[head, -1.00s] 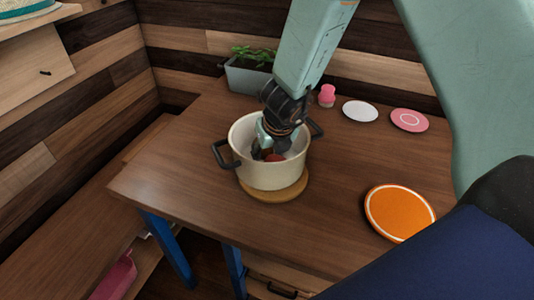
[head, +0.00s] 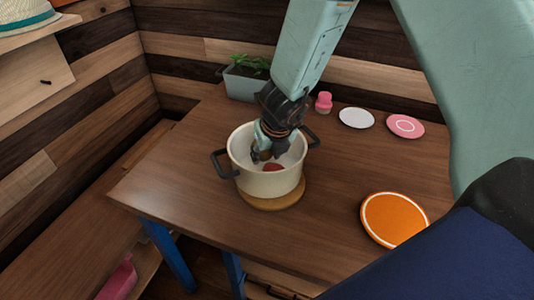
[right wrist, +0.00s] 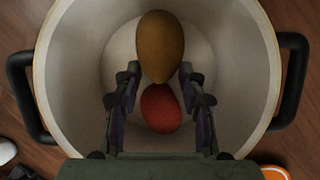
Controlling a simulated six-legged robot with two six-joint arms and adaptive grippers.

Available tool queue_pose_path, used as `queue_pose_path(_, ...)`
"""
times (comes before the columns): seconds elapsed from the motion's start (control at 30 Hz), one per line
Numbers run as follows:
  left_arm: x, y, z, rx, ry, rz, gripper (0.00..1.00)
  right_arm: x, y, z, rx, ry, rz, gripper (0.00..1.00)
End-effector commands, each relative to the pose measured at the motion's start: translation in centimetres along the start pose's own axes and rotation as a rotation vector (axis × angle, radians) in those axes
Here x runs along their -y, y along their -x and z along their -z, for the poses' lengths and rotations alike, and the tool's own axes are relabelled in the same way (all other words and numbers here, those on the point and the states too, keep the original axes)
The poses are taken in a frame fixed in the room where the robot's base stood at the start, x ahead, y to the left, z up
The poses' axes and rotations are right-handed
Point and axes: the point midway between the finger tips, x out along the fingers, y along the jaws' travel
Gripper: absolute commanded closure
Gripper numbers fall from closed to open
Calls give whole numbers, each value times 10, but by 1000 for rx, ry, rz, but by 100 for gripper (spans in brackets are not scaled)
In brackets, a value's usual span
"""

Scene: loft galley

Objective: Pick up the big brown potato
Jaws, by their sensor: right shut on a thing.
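The big brown potato (right wrist: 160,40) is egg-shaped and sits between the fingertips of my right gripper (right wrist: 160,73) in the right wrist view. The gripper is shut on it, with a finger at each side of its lower end. In the head view my right gripper (head: 262,154) reaches down inside the cream pot (head: 268,186), and its fingers mostly hide the potato. My left gripper is not in view.
A red round item (right wrist: 161,108) lies in the pot near the potato. The pot has two dark handles and stands on a round wooden board (head: 272,204). An orange plate (head: 394,219), a white plate (head: 356,118), a pink plate (head: 404,126) and a planter (head: 246,82) stand around.

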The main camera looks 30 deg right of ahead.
Motion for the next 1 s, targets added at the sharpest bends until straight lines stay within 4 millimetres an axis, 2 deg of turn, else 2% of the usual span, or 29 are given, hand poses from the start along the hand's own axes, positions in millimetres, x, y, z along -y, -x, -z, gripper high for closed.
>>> queue_pose_path(0.03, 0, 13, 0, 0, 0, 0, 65, 0, 13, -6, 1, 0, 0, 94)
queue_pose_path(0.1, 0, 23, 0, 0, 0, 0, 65, 0, 23, -10, 2, 0, 0, 94)
queue_pose_path(0.4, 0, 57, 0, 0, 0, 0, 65, 0, 56, -24, 2, 0, 0, 94)
queue_pose_path(0.6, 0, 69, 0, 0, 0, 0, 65, 0, 68, -29, 2, 0, 0, 94)
queue_pose_path(1.0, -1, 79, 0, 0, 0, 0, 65, 0, 77, -32, 1, 0, 0, 94)
